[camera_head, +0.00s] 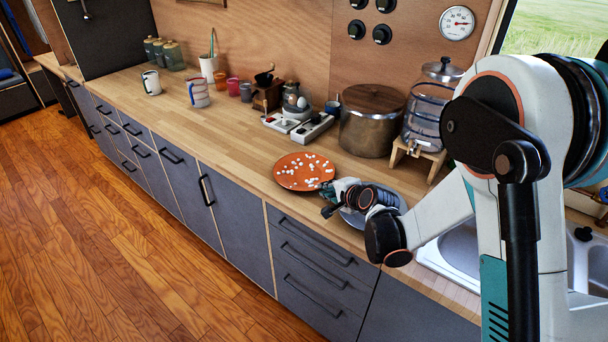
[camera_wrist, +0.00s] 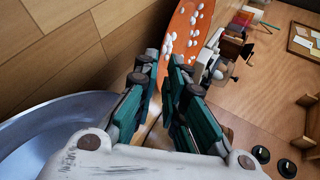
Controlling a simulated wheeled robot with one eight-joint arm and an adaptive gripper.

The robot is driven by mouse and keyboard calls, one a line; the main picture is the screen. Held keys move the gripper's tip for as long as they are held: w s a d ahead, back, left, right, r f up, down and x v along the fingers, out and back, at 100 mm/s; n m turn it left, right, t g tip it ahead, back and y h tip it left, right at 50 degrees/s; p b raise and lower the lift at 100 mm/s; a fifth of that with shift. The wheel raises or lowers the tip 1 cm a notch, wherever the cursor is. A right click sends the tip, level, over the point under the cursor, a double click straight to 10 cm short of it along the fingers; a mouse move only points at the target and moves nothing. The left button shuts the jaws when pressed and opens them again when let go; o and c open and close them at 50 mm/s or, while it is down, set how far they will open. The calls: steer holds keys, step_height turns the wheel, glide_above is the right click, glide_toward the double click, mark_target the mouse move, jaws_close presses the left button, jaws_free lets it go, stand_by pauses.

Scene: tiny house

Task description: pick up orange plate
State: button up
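The orange plate (camera_head: 285,176) lies flat on the wooden counter, with several small white pieces on it. In the wrist view, part of the plate (camera_wrist: 178,28) shows just beyond the fingertips, its near end lined up with the gap between them. My gripper (camera_head: 325,191) is low over the counter at the plate's right edge. In the wrist view, the two fingers of my gripper (camera_wrist: 165,68) stand a narrow gap apart and look open, with nothing clearly held. The fingers hide the near rim, so I cannot tell whether they touch it.
A grey round dish (camera_head: 396,199) sits under my gripper; its rim also shows in the wrist view (camera_wrist: 40,118). A large metal pot (camera_head: 367,132), a water dispenser (camera_head: 427,105) and small trays (camera_head: 311,129) stand behind. The sink (camera_head: 452,252) is at right. Counter left of the plate is clear.

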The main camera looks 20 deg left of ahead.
steer(key=b+x, duration=0.1)
steer(key=x, duration=0.3)
steer(key=shift+a+f, duration=0.1)
steer(key=shift+a, duration=0.25)
jaws_close()
